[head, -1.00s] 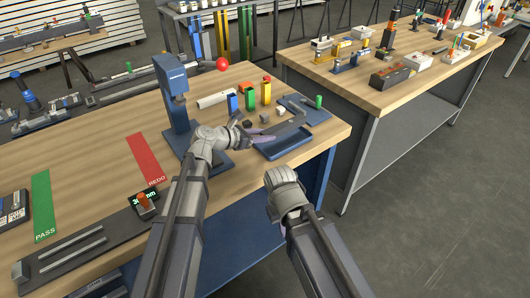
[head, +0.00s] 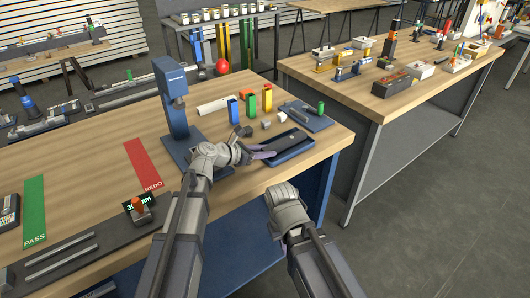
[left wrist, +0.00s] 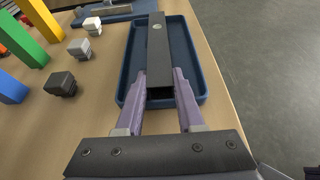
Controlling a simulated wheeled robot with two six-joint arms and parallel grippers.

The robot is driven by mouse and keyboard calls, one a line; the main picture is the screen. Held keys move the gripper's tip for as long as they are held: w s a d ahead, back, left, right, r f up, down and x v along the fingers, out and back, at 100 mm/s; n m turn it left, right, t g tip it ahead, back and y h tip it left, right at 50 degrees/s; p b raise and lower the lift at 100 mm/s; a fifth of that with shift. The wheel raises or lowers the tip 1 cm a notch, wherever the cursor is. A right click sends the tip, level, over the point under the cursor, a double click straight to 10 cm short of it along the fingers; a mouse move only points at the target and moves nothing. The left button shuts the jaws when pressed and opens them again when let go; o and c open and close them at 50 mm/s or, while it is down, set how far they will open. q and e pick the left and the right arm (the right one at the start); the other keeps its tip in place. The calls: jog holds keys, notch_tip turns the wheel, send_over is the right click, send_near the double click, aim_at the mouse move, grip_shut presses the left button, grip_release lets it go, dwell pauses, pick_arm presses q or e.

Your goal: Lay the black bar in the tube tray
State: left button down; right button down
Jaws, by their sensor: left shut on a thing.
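The black bar (left wrist: 158,42) is a long dark square tube. In the head view the bar (head: 283,145) and the tray (head: 306,149) are near the table's right edge, with the left gripper (head: 262,152) at the bar's left end. My right gripper (head: 284,194) hangs in front of the table; its fingers are hidden.
Small grey and dark blocks (left wrist: 79,48) sit left of the tray. Green, blue and yellow upright blocks (head: 250,103) stand behind. A blue press stand (head: 178,110) is left of the left gripper. A blue plate with a green peg (head: 308,117) lies beyond the tray.

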pick_arm(q)
jog(key=c, duration=0.5)
grip_release()
jog(key=shift+f, duration=0.1)
jog(key=shift+a+r+p, duration=0.1)
jog(key=shift+r+p, duration=0.2)
jog(key=shift+p, duration=0.05)
jog(key=p+v, duration=0.4)
jog(key=v, duration=0.6)
jog(key=shift+s+a+r, duration=0.15)
jog(key=shift+s, duration=0.05)
jog(key=shift+s+a+r, duration=0.15)
jog(key=shift+s+a, duration=0.15)
jog(key=shift+a, duration=0.2)
